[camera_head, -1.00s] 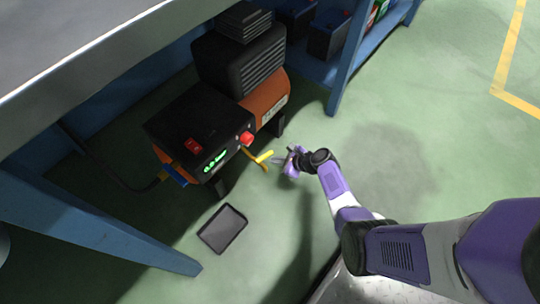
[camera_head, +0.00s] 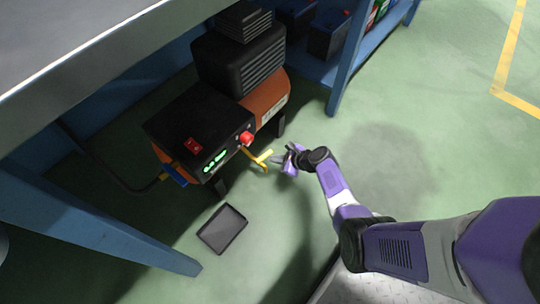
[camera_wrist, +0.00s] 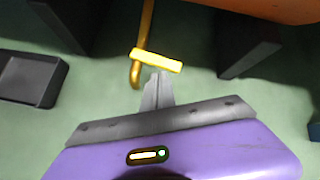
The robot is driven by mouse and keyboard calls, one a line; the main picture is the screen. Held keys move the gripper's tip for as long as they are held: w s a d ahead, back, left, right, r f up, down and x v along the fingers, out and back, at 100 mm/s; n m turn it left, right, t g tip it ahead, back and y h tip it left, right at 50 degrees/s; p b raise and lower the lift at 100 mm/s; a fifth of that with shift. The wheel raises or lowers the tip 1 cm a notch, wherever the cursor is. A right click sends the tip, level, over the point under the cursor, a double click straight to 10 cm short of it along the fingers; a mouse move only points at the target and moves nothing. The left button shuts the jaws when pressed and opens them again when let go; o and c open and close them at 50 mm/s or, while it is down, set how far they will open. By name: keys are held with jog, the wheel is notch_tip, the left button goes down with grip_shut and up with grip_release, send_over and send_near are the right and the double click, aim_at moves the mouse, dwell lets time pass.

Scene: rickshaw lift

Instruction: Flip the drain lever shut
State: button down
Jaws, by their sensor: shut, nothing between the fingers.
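The yellow drain lever (camera_head: 264,157) sits at the end of a yellow pipe low on the near side of the orange and black compressor (camera_head: 268,97). In the wrist view the lever (camera_wrist: 157,61) is a short yellow bar lying crosswise over the pipe (camera_wrist: 147,25), whose end hooks down. My gripper (camera_head: 276,159) is shut and empty, just right of the lever in the head view. In the wrist view its fingertips (camera_wrist: 157,75) are just below the bar, close to its middle. I cannot tell whether they touch it.
A shallow dark tray (camera_head: 223,229) lies on the floor nearer me, left of the gripper. Compressor feet (camera_wrist: 250,52) stand on both sides of the pipe. Blue bench legs (camera_head: 342,75) frame the area. The green floor to the right is open.

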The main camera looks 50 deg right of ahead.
jog(key=shift+w, duration=0.45)
dwell(0.4)
jog(key=shift+s, duration=0.15)
jog(key=shift+s+a+p, duration=0.15)
jog(key=shift+s+p, duration=0.3)
jog(key=shift+s, duration=0.55)
jog(key=shift+s+a+p, duration=0.2)
jog(key=shift+s+p, duration=0.1)
jog(key=shift+s, duration=0.5)
jog(key=shift+s+a+p, duration=0.15)
jog(key=shift+s+p, duration=0.2)
jog(key=shift+s, duration=0.5)
jog(key=shift+s+a+p, duration=0.2)
jog(key=shift+s+p, duration=0.1)
jog(key=shift+s, duration=0.5)
